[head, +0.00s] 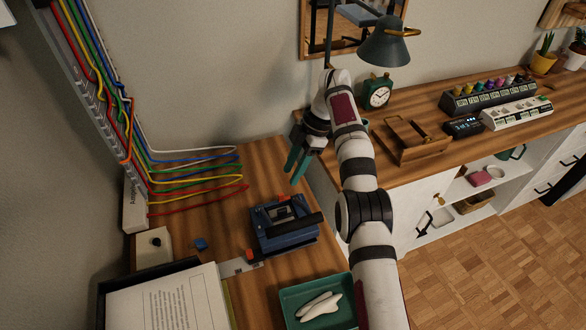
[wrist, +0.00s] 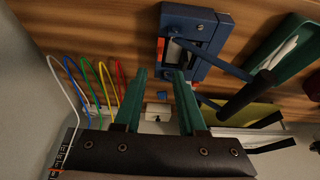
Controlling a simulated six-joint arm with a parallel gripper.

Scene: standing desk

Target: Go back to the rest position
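My gripper (head: 297,164) hangs at the end of my white arm, above the back right part of the wooden desk (head: 200,220) in the head view. Its two green fingers are apart with nothing between them; they also show apart in the wrist view (wrist: 158,82). A blue device (head: 283,224) with a black lever stands on the desk below and in front of my gripper, not touching it. The same blue device shows beyond the fingers in the wrist view (wrist: 190,42).
Coloured cables (head: 205,170) loop over the desk's back left. A green tray (head: 290,292) with white items and a paper stack (head: 165,300) lie at the front. A lamp (head: 384,45), clock (head: 377,92) and wooden holder (head: 410,140) stand on the right counter, close to my arm.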

